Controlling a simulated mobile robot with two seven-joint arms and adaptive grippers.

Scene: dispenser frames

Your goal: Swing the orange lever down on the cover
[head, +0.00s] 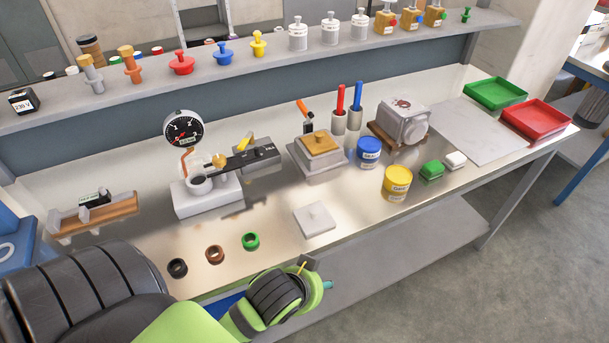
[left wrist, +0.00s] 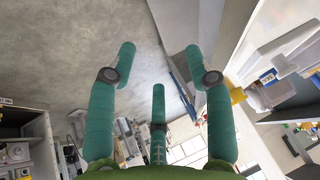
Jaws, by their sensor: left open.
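The orange lever (head: 303,107) stands tilted up at the back of a grey box. The box's tan cover (head: 320,142), with a small knob, lies flat on top, and the lever is raised clear of it. My left gripper (head: 326,285) is in front of the bench's front edge, well short of the lever and mostly hidden behind my own wrist. In the left wrist view its teal fingers (left wrist: 160,60) are spread open with nothing between them. The lever and cover cannot be made out in that view. My right gripper is not in view.
A gauge press (head: 207,190) stands left of the box. Red and blue sticks in holders (head: 340,122), a blue jar (head: 369,153) and a yellow jar (head: 397,183) stand to its right.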

